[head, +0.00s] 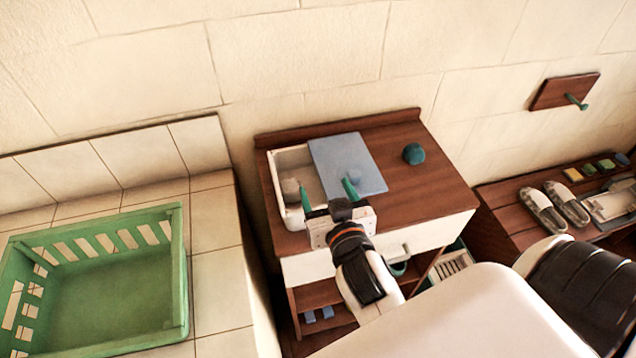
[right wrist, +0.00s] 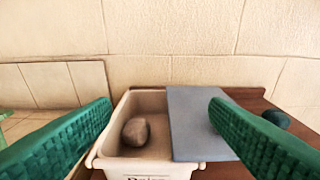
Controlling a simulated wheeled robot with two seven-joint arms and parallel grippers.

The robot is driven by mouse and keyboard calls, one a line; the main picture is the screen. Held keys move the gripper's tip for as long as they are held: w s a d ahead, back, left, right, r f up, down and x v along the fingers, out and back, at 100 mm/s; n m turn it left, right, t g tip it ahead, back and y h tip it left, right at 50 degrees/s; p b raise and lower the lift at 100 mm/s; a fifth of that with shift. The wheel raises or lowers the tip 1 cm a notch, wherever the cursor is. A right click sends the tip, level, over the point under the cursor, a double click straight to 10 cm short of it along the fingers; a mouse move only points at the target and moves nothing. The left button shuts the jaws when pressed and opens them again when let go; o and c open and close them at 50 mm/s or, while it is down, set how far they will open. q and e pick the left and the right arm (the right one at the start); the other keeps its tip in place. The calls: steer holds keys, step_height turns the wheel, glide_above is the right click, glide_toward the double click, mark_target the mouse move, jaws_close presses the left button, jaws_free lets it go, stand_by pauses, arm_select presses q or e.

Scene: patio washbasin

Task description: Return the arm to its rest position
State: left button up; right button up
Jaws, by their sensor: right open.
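My right gripper (head: 328,195) is open and empty, reaching in from the lower right over the front of the wooden washstand. Its two green fingers stand apart in the right wrist view (right wrist: 160,112), with nothing between them at the tips. Below and beyond them is a white basin (right wrist: 177,171) with a grey-brown rounded stone (right wrist: 136,131) inside. A blue-grey board (head: 345,160) lies over the right part of the basin; it also shows in the right wrist view (right wrist: 196,135). My left gripper is in neither view.
A teal ball (head: 413,154) sits on the wooden top (head: 430,185). A green crate (head: 95,343) stands on the tiled counter at left. A wall peg (head: 575,101) and a low bench with slippers (head: 567,203) are at right. The wall closes off the back.

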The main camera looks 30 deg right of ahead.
steer(key=shift+s+r, duration=0.1)
steer(key=shift+s, duration=0.15)
steer(key=s+a+f+n+g+y, duration=0.2)
steer(key=s+f+n+g+y, duration=0.25)
steer(key=s+f+g, duration=0.95)
step_height(320, 180, down, 29)
steer(key=s+b, duration=0.3)
steer(key=s+d+f+b, duration=0.2)
steer(key=s+f, duration=1.3)
steer(key=f, duration=0.2)
steer(key=shift+s+d+n+h, duration=0.35)
